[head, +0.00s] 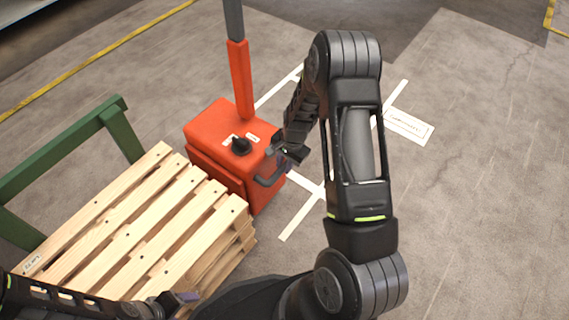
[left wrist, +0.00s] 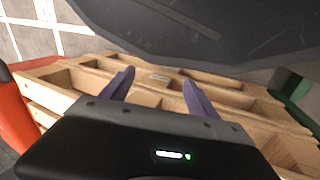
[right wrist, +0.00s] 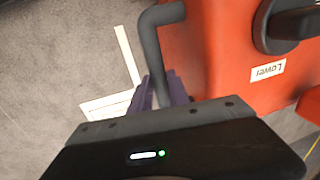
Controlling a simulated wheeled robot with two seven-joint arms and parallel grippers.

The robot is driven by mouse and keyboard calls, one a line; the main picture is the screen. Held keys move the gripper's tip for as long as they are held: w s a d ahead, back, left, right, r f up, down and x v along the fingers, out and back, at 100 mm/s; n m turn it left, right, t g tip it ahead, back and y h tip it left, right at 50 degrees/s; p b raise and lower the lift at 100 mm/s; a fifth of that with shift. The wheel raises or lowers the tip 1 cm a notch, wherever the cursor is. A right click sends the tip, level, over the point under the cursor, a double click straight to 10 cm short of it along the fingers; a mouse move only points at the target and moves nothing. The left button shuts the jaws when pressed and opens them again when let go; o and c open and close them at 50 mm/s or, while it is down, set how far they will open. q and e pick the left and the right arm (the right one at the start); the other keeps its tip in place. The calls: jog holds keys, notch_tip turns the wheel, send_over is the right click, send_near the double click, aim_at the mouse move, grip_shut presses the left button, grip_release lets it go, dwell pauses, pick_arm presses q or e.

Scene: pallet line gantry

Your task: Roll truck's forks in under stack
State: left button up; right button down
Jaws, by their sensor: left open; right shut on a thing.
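The truck is a red box (head: 222,140) with a red and grey mast (head: 240,80) and a black knob between small white labels. It stands close to the far right end of the wooden pallet stack (head: 150,225). Its forks are not visible. My right gripper (head: 287,156) is shut on the truck's grey bar handle (head: 270,182); the handle (right wrist: 150,50) also shows between the fingers in the right wrist view. My left gripper (left wrist: 157,85) is open and empty in front of the stack (left wrist: 75,78), low at the bottom of the head view.
A green rail frame (head: 55,150) stands along the stack's left side. White floor lines (head: 300,215) and a floor label (head: 408,126) lie right of the truck. A yellow line (head: 90,62) runs behind. The floor at right is clear.

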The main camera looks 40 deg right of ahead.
aim_at(278, 172)
jog(key=shift+a, duration=0.1)
jog(key=a, duration=0.1)
jog(key=s+a+p, duration=0.1)
jog(key=shift+a, duration=0.55)
jog(key=c, duration=1.3)
grip_release()
jog(key=shift+o, duration=0.2)
jog(key=shift+d, duration=0.25)
jog(key=shift+d+r+p, duration=0.1)
jog(key=shift+r+p, duration=0.3)
jog(key=shift+r, duration=0.2)
notch_tip(278, 172, up, 6)
jog(key=s+p, duration=0.1)
jog(key=p, duration=0.1)
jog(key=shift+s+r, duration=0.15)
jog(key=shift+r, duration=0.05)
